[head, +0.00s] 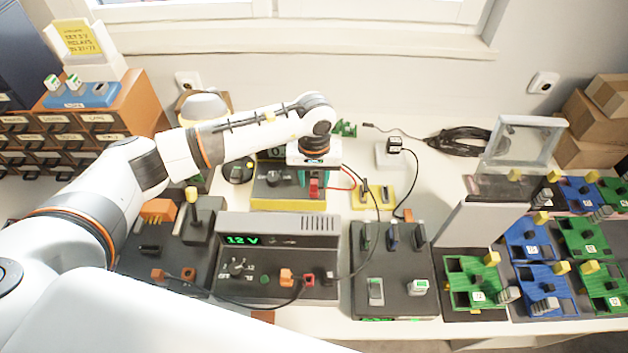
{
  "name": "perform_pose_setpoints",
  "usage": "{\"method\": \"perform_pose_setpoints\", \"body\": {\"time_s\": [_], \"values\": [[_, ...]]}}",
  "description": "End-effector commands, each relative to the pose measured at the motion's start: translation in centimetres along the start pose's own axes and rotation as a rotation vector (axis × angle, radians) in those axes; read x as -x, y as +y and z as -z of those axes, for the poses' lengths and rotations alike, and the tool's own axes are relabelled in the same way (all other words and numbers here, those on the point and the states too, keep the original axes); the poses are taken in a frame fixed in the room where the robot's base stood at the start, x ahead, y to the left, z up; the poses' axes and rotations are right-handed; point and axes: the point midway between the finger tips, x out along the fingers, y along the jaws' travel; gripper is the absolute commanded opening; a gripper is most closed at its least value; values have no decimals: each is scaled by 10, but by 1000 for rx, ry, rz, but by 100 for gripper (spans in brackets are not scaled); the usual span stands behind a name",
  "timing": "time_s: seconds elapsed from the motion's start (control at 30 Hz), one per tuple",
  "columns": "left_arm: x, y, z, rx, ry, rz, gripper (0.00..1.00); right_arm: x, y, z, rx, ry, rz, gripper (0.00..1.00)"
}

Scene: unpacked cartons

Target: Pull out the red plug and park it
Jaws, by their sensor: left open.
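A red plug (314,187) stands in the yellow and black device (272,190) at the back middle of the bench. A red lead curves away to its right. My left gripper (314,172) comes down from above, right over the red plug. It is open. Its fingers are small in the head view, and I cannot tell whether they stand around the plug or just above it. A small yellow holder (387,202) with dark upright parts lies right of the device. My right gripper is not in view.
A grey 12 V supply (279,232) with an orange plug (287,277) stands in front. A dark panel (400,292) with switches is right of it. Black cables cross between them. Green and blue trays (473,280) fill the right side. A black cable coil (462,140) lies behind.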

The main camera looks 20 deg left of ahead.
Motion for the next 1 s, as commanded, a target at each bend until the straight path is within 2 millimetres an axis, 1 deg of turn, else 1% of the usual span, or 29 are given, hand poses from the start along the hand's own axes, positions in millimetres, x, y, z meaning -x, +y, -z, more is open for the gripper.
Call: {"method": "perform_pose_setpoints", "body": {"time_s": [0.03, 0.3, 0.4, 0.5, 0.67, 1.0], "values": [[9, 0, -2, 0, -6, 2, 41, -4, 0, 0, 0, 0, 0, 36], [66, 0, -1, -1, -5, 1, 41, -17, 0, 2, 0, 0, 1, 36], [83, 0, -1, -1, -5, 1, 41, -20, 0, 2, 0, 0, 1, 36], [95, 0, 0, -1, -2, 0, 41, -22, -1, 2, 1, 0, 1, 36], [104, 0, 0, 0, -1, -1, 41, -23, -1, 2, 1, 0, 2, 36], [104, 0, 0, 0, 0, -1, 41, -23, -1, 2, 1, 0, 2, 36]]}}
